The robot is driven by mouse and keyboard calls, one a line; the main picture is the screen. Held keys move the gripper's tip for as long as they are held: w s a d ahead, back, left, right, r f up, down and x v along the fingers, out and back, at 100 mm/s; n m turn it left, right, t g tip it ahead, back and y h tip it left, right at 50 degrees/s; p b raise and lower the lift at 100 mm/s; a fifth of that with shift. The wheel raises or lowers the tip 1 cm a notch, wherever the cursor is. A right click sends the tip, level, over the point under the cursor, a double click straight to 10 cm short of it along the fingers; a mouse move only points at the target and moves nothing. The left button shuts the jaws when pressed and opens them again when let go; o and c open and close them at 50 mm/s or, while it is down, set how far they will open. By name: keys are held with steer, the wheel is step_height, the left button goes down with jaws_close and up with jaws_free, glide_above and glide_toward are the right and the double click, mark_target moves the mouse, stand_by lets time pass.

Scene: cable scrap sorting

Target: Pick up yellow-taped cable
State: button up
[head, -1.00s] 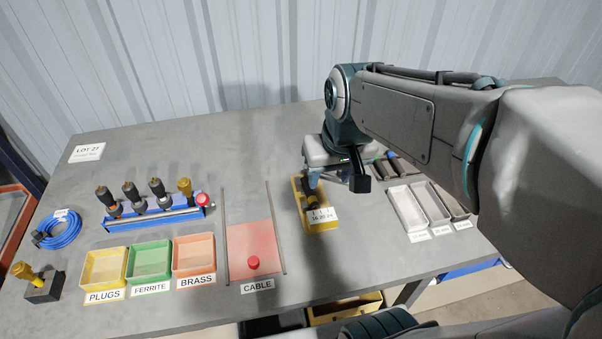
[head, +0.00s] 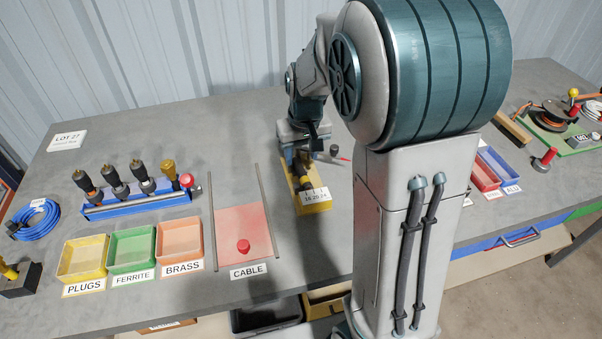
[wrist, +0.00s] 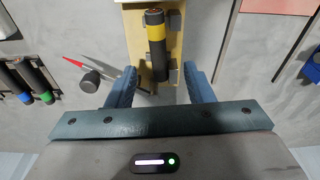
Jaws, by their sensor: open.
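The yellow-taped cable, a short black cylinder with a yellow band (wrist: 156,33), lies in the yellow tray (wrist: 134,50) in the wrist view. Its near end reaches between the two blue fingers of my gripper (wrist: 160,75). The fingers are open, one on each side of it, with gaps visible; how high they are above it I cannot tell.
Black cables with green and blue bands (wrist: 28,82) lie at the left in the wrist view. A dark knob and a red-tipped tool (wrist: 88,76) lie close to the left finger. The red CABLE mat (head: 241,225) sits left of the tray between two rails.

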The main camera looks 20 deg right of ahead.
mark_target(302, 170)
steer(key=shift+w+d+f, duration=0.1)
steer(key=shift+w+f, duration=0.1)
steer(key=shift+f, duration=1.35)
steer(key=shift+w+f, duration=0.2)
steer(key=shift+f, duration=1.35)
steer(key=shift+c, duration=0.4)
jaws_close()
